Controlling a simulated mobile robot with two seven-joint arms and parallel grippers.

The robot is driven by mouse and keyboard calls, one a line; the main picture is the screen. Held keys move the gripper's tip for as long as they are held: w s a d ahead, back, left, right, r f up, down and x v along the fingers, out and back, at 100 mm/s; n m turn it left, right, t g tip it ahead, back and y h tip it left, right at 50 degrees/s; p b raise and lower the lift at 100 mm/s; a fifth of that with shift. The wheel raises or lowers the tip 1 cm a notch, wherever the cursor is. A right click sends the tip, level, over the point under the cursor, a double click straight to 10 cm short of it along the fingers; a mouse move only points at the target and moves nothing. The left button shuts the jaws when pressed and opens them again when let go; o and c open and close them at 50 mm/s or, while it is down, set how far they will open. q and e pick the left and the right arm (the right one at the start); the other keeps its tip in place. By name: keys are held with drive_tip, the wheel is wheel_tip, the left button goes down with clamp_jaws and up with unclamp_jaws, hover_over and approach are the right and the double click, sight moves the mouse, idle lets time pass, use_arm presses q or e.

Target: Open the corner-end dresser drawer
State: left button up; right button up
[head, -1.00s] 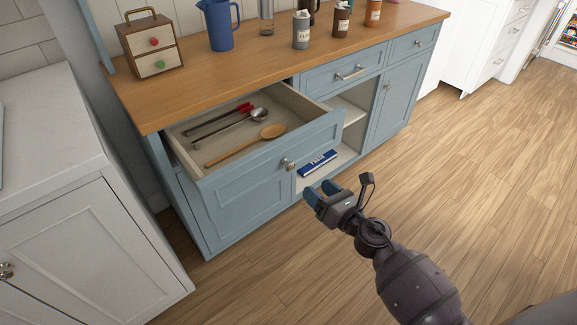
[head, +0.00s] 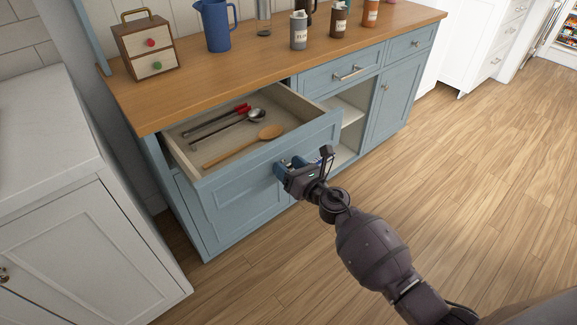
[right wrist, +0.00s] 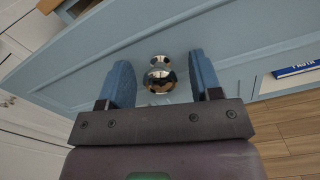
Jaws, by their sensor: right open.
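The corner-end drawer (head: 240,166) of the blue dresser stands pulled out, with a wooden spoon (head: 245,146), a ladle (head: 256,116) and a red-handled utensil (head: 241,109) inside. My right gripper (head: 286,165) is at the drawer front, where its fingers hide the knob in the head view. In the right wrist view, the round metal knob (right wrist: 160,76) sits between the two open blue fingers (right wrist: 162,84), with a gap on both sides. My left gripper is not in view.
A white cabinet (head: 80,240) stands at the left, near the drawer's corner end. The wooden counter (head: 200,82) holds a small two-drawer box (head: 148,46), a blue pitcher (head: 216,25) and several canisters. A blue box (right wrist: 296,70) lies on the open shelf. The floor at right is clear.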

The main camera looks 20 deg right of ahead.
drive_tip(key=shift+c, duration=0.6)
clamp_jaws()
drive_tip(key=v, duration=1)
drive_tip(key=shift+s, duration=0.25)
drive_tip(key=shift+d, duration=0.1)
drive_tip(key=shift+o, duration=0.6)
unclamp_jaws()
drive_tip(key=shift+r, duration=0.1)
